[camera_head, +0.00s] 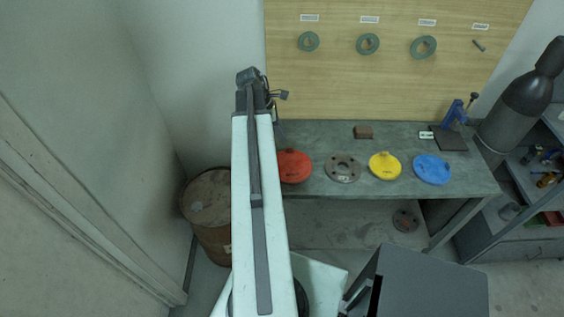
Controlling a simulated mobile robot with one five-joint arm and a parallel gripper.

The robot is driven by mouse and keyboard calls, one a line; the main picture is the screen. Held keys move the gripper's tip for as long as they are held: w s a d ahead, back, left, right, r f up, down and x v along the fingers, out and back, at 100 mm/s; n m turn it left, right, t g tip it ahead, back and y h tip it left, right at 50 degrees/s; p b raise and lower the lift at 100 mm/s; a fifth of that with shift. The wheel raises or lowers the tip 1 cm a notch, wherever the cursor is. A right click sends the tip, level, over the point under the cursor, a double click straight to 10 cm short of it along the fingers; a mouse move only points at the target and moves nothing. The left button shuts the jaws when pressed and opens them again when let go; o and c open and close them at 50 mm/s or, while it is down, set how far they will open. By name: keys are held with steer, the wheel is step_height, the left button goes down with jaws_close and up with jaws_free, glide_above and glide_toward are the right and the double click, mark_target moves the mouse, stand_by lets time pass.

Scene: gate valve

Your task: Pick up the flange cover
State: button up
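Several discs lie in a row on the grey workbench (310,135): a red disc (293,166), a dark grey disc with holes (343,169), a yellow disc (385,166) and a blue disc (432,169). The red, yellow and blue ones look like flange covers with a raised part on top; I cannot tell which one is meant. My gripper (281,95) is small at the far end of my raised pale arm, above and left of the red disc in the picture. Its fingers are too small to read. My arm hides the bench's left end and perhaps the red disc's left edge.
A wooden board (390,85) with green rings and a bolt stands behind the bench. A brown block (363,132) and a blue vice-like tool (454,112) are at the back. A rusty barrel (207,205) stands left, a dark cylinder (515,108) right. Another disc (405,221) lies below.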

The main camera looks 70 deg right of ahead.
mark_target(291, 164)
steer(key=shift+b+x, duration=1.4)
steer(key=shift+x, duration=0.05)
steer(key=shift+w+a, duration=0.1)
steer(key=shift+w, duration=0.05)
steer(key=b+x, duration=0.3)
steer(key=a+b+x, duration=0.1)
steer(key=b+x, duration=0.1)
steer(key=shift+d+f, duration=0.15)
steer(key=shift+f, duration=0.05)
steer(key=shift+r, duration=0.2)
steer(key=shift+p, duration=0.3)
jaws_close()
